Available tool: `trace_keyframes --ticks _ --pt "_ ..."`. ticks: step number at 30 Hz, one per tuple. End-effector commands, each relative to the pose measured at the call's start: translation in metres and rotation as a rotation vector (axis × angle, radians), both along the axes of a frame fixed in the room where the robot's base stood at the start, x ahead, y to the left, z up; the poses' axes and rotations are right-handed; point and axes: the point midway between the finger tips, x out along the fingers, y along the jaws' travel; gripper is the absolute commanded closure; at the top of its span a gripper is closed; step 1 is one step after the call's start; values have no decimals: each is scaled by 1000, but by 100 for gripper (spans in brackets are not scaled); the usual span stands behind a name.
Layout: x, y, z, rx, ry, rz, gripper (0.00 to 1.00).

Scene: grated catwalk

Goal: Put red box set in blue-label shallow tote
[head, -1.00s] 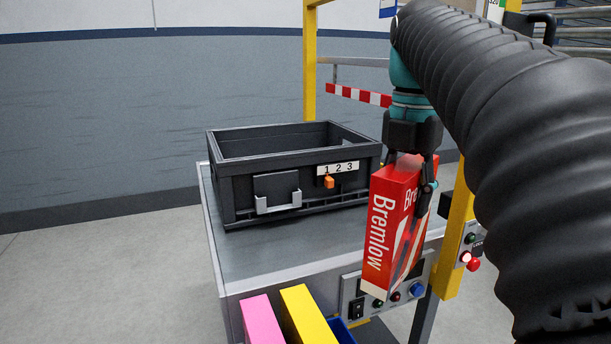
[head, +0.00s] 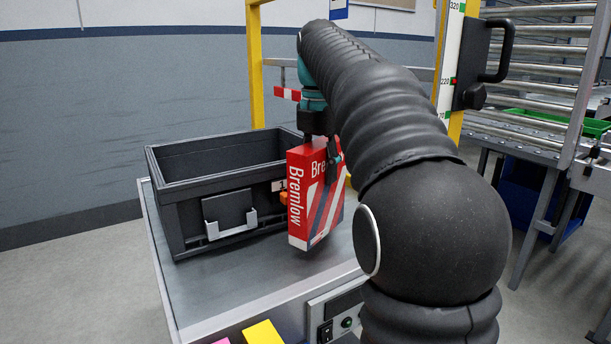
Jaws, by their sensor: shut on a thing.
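My gripper (head: 331,158) is shut on a red box (head: 312,208) marked "Bremlow", with white and dark stripes on its lower face. It holds the box upright, just right of and in front of a dark grey open tote (head: 182,215). The box covers part of the tote's right side. The tote stands on a grey-topped table. Its front shows a blank dark plate in a light holder and a small orange tag (head: 283,198). I see no blue label on it. The inside I can see looks empty, but its floor is mostly hidden.
The grey table top (head: 240,288) is clear in front of the tote. A yellow box (head: 262,334) and a pink one lie at the lower edge. A yellow post (head: 256,70) stands behind, and a roller rack (head: 540,70) with a green bin is at right.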

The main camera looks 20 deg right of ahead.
Motion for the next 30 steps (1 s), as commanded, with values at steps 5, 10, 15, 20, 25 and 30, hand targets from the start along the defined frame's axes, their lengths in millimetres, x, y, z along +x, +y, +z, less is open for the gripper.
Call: trace_keyframes --ticks 5,10,15,20,25,30 --pt "23 5 2 0 -1 2 100" --pt "28 7 -5 -1 1 2 100" --pt "27 7 -28 0 0 3 100" --pt "27 7 -35 0 -1 4 100" --pt "27 7 -35 0 -1 4 100" --pt "27 7 -38 0 -1 4 100"
